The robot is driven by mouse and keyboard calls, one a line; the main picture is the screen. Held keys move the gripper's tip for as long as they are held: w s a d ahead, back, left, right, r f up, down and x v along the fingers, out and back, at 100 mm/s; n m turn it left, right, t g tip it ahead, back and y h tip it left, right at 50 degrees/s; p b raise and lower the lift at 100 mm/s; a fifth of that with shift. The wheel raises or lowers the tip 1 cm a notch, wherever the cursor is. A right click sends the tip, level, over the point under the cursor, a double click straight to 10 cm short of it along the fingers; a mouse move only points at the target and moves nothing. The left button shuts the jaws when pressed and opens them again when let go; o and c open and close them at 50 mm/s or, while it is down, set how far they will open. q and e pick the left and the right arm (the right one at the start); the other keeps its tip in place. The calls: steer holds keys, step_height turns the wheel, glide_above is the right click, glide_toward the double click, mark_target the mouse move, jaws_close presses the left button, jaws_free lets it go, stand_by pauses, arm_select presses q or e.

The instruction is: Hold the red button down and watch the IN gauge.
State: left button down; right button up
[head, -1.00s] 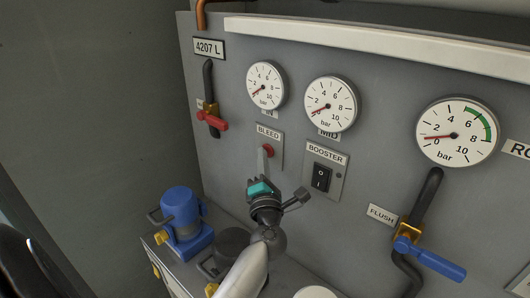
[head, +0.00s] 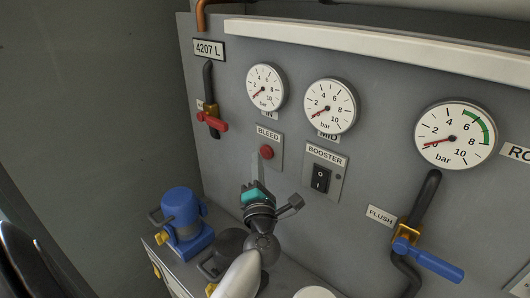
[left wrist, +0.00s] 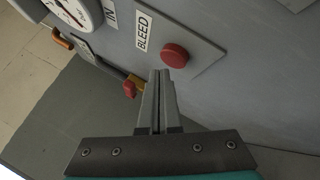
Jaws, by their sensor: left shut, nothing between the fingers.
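The red button (head: 266,152) sits on a plate labelled BLEED on the grey panel. It also shows in the left wrist view (left wrist: 175,55). My left gripper (head: 256,160) is shut and empty, its tips just left of and below the button in the head view. In the left wrist view the closed fingertips (left wrist: 160,73) are beside the button and look apart from it; the depth of the gap is hard to tell. The IN gauge (head: 266,87) is above the button, with its red needle at the lower left, near 0. My right gripper is not in view.
The MID gauge (head: 330,105) and a larger gauge (head: 455,135) are to the right. A BOOSTER switch (head: 320,178) is close to the button's right. A red-handled valve (head: 212,122), a blue-handled valve (head: 430,262) and a blue pump-like unit (head: 183,222) stand around.

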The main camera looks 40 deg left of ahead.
arm_select(q)
steer(key=shift+s+a+p, duration=0.15)
steer(key=shift+s+p, duration=0.15)
steer(key=shift+s, duration=0.95)
steer(key=shift+s+a+p, duration=0.1)
steer(key=shift+s+p, duration=0.15)
steer(key=shift+s, duration=1)
